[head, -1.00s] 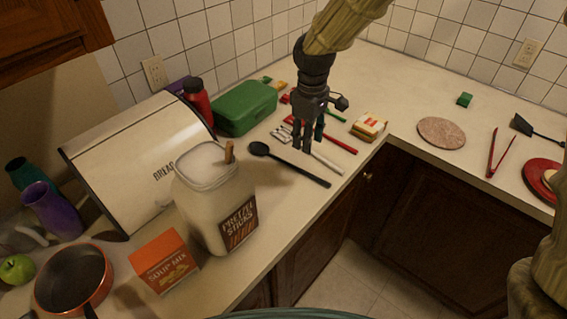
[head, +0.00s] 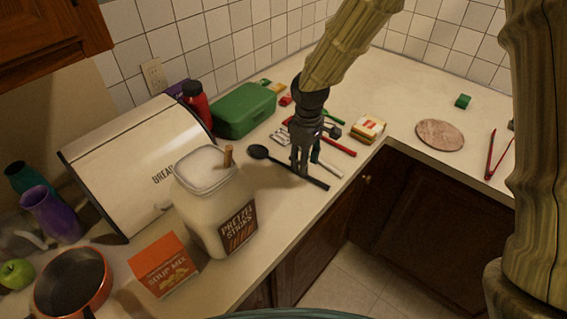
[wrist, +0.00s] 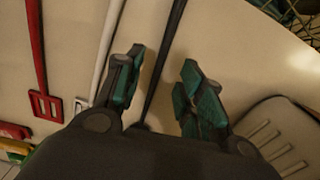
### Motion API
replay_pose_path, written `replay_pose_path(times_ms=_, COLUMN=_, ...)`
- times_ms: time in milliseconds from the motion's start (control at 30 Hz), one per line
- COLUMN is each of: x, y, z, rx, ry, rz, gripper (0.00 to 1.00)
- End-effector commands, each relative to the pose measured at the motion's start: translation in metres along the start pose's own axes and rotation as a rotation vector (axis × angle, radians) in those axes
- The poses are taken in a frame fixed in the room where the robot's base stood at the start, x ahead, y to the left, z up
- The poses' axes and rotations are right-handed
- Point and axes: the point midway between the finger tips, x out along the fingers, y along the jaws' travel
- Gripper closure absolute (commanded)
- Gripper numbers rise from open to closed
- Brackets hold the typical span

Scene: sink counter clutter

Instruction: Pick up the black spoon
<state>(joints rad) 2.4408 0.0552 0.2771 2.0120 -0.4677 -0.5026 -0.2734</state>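The black spoon (head: 259,152) lies on the counter beside the pretzel jar, its handle slanting toward the counter's front edge. My gripper (head: 300,173) points down over the handle, its fingertips close to the counter. In the wrist view the dark handle (wrist: 166,58) runs between the two spread, green-padded fingers of my gripper (wrist: 160,82). A gap shows on each side of the handle, so the gripper is open. The spoon's bowl is hidden in the wrist view.
The pretzel jar (head: 212,205) stands to the left, before the bread box (head: 135,165). A white-handled utensil (wrist: 105,50) and a red slotted one (wrist: 36,60) lie close by. The green case (head: 243,110) is behind. The counter's front edge is near.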

Motion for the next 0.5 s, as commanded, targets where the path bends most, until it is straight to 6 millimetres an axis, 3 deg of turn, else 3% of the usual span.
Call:
replay_pose_path(times_ms=300, x=0.032, y=-0.001, z=0.0, rx=0.0, ry=-0.002, rz=-0.001, gripper=0.62)
replay_pose_path(times_ms=500, x=0.04, y=-0.002, z=0.0, rx=-0.001, ry=-0.001, rz=0.0, gripper=0.62)
